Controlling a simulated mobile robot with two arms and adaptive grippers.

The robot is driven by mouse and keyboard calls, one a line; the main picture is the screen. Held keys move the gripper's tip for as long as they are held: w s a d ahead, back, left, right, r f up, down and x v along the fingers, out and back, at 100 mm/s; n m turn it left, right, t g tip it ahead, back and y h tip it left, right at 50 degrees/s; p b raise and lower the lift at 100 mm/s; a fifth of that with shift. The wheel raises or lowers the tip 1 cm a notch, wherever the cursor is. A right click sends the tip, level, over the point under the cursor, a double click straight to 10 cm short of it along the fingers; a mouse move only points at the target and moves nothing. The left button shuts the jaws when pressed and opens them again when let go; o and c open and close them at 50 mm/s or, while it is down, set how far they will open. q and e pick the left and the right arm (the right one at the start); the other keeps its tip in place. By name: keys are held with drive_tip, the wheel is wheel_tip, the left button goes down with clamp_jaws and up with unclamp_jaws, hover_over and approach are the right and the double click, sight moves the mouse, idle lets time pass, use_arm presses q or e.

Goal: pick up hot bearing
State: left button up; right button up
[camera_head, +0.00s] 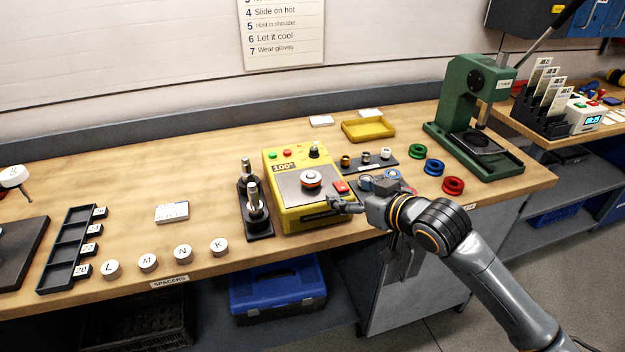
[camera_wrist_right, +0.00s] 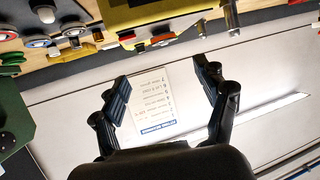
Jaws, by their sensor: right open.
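My right gripper (camera_head: 347,206) is at the heater's front right corner, to the right of and nearer than the bearing. The right wrist view shows its two fingers (camera_wrist_right: 163,87) spread with nothing between them. The yellow heater body (camera_wrist_right: 150,12) is at the top of that view; I cannot make out the bearing there. My left gripper is not in view.
A black stand with metal posts (camera_head: 255,208) is close left of the heater. Small rings on a dark tray (camera_head: 368,163) and green, blue and red rings (camera_head: 453,186) lie to its right. A green press (camera_head: 475,110) stands farther right. Bench space left of the stand is partly clear.

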approach(313, 178)
drive_tip(key=x, duration=0.1)
drive_tip(key=p+x, duration=0.1)
drive_tip(key=x, duration=0.1)
drive_tip(key=shift+w+d+f, duration=0.1)
drive_tip(key=shift+d+f, duration=0.05)
drive_tip(key=shift+d, duration=0.1)
drive_tip(key=x, duration=0.2)
drive_tip(key=p+x, duration=0.1)
drive_tip(key=x, duration=0.1)
drive_tip(key=shift+w+a, duration=0.2)
drive_tip(key=shift+a, duration=0.25)
drive_tip(key=shift+w+a, duration=0.1)
drive_tip(key=shift+w, duration=0.15)
drive_tip(key=c, duration=1.3)
